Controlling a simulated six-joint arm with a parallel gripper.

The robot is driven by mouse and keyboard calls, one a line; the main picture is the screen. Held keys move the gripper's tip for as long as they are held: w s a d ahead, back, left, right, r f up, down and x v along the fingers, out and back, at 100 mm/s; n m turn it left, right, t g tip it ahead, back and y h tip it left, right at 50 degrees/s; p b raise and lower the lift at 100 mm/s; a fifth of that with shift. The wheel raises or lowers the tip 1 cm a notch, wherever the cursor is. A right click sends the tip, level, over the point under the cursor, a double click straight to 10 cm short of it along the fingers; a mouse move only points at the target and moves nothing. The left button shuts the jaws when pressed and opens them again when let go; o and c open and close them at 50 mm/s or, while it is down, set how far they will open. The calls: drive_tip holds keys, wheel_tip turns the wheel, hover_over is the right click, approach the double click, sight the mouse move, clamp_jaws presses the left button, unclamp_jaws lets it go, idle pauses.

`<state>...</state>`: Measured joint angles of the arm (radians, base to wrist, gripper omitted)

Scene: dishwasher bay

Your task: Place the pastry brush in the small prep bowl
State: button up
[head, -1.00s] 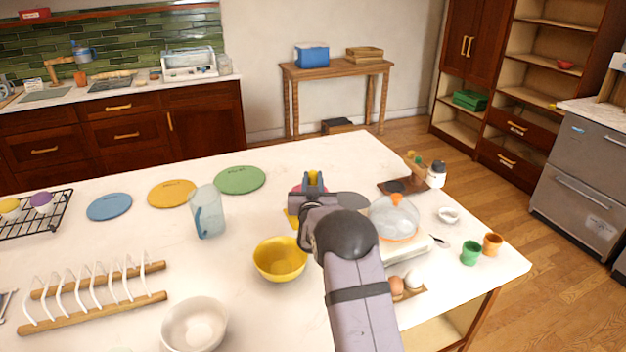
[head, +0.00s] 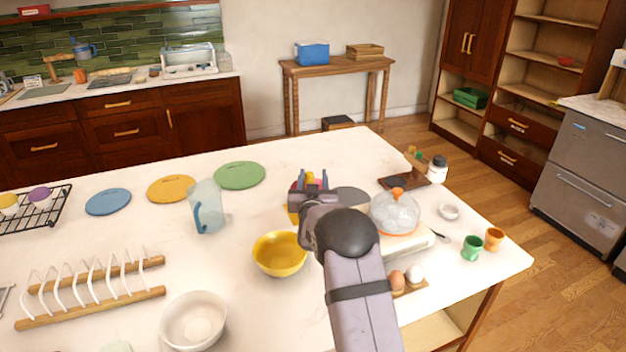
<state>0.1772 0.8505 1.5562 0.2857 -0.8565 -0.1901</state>
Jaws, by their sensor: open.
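My gripper (head: 309,178) is open above the middle of the white table, its fingers pointing away from the camera. A small red and yellow thing shows between and behind the fingers; I cannot tell what it is. I cannot pick out the pastry brush for sure; my gripper and arm hide part of the table. A small white bowl (head: 449,212) stands at the right, far from my gripper, and may be the small prep bowl. A yellow bowl (head: 280,264) stands just left of my arm, and a larger white bowl (head: 165,322) is at the front.
A clear jug (head: 207,207) stands left of my gripper. A clear dome (head: 394,214) with an orange knob is right of my arm, with eggs (head: 397,279) in front. A green cup (head: 472,248) and an orange cup (head: 494,239) are near the right edge. A rack (head: 90,292) lies left.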

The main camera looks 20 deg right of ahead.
drive_tip(key=shift+r, duration=0.1)
drive_tip(key=shift+r+p, duration=0.8)
drive_tip(key=shift+p, duration=0.2)
drive_tip(key=b+v, duration=0.4)
drive_tip(key=v, duration=0.8)
drive_tip(key=shift+f, duration=0.35)
drive_tip(key=shift+a+r, duration=0.1)
drive_tip(key=shift+a, duration=0.05)
